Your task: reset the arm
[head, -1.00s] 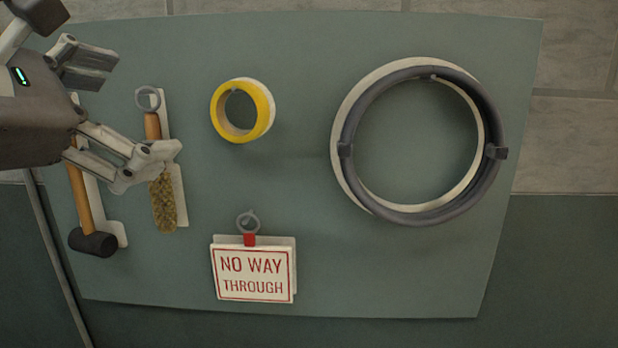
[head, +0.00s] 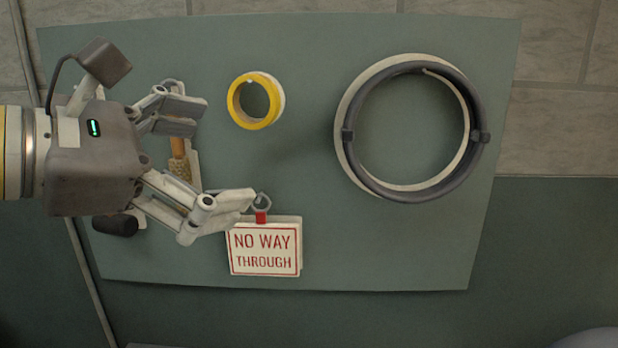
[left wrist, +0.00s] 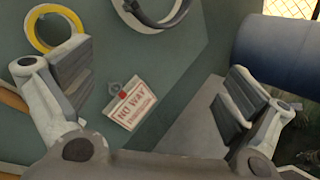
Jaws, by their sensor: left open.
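My left gripper (head: 208,158) comes in from the left in the head view, in front of the green tool board (head: 315,240). Its two fingers are spread wide with nothing between them. It partly hides the brush (head: 178,152) and most of the mallet, whose black head (head: 115,224) shows below it. The lower fingertip appears near the ring of the NO WAY THROUGH sign (head: 264,250); I cannot tell the depth gap. The left wrist view also shows the open fingers (left wrist: 155,90), with the sign (left wrist: 130,105) hanging beyond them. My right gripper is in neither view.
A yellow tape roll (head: 237,101) hangs right of my upper finger. A large dark hose ring (head: 478,140) hangs at the board's right. The left wrist view shows a blue cylinder (left wrist: 275,50) at the right. The board's middle and lower right are clear.

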